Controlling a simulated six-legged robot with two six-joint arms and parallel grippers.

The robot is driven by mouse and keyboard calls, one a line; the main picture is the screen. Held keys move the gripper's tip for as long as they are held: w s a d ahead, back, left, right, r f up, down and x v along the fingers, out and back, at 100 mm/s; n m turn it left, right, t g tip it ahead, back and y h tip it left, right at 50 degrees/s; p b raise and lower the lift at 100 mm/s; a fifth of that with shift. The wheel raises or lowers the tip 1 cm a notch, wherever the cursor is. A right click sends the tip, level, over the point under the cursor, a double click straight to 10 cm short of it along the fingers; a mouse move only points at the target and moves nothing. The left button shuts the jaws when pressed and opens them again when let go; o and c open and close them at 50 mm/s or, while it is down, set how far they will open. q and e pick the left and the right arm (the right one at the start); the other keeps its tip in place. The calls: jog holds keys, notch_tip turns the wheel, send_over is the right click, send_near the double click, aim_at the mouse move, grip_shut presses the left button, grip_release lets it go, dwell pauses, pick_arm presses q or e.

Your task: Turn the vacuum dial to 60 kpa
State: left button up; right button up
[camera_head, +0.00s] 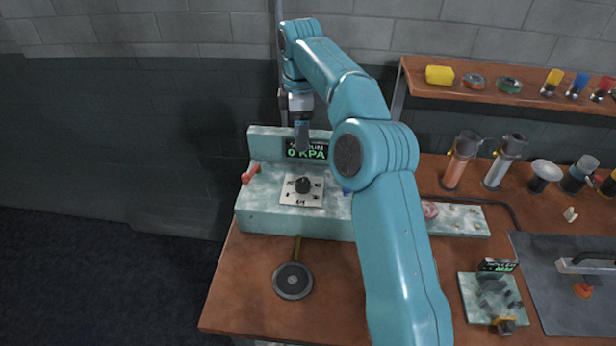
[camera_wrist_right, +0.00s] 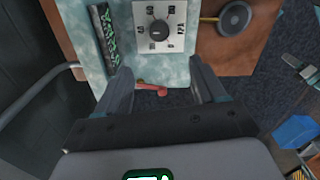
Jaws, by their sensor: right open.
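The vacuum dial (camera_head: 303,186) is a black knob on a white plate (camera_head: 290,198) with marks around it, set in a pale green panel. In the right wrist view the dial (camera_wrist_right: 158,31) shows above my fingers. The display (camera_head: 307,151) behind it reads 0 KPA in green. My right gripper (camera_head: 302,135) hangs above and behind the dial, near the display, apart from both. In the right wrist view the right gripper (camera_wrist_right: 163,88) is open and empty, with a red lever (camera_wrist_right: 152,89) seen between its fingers. My left gripper is not in view.
The red lever (camera_head: 250,173) stands at the panel's left end. A round dark disc (camera_head: 293,281) with a handle lies in front. My right arm hides the panel's middle.

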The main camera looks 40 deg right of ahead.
notch_tip(320, 180, down, 6)
jog(key=b, duration=0.2)
send_over(303, 182)
jog(key=f, duration=0.5)
jog(key=shift+a+f, duration=0.25)
jog(key=shift+a, duration=0.05)
jog(key=f, duration=0.2)
jog(key=d+f, duration=0.1)
jog(key=shift+s+f+p, duration=0.1)
jog(key=shift+f+p, duration=0.3)
jog(key=shift+f, duration=0.25)
jog(key=shift+a, duration=0.3)
jog(key=shift+r, duration=0.1)
jog(key=shift+d, duration=0.2)
jog(key=shift+c, duration=1.2)
jog(key=c, duration=0.6)
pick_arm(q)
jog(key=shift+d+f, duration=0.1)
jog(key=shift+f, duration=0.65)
pick_arm(e)
jog(key=shift+c, duration=1.1)
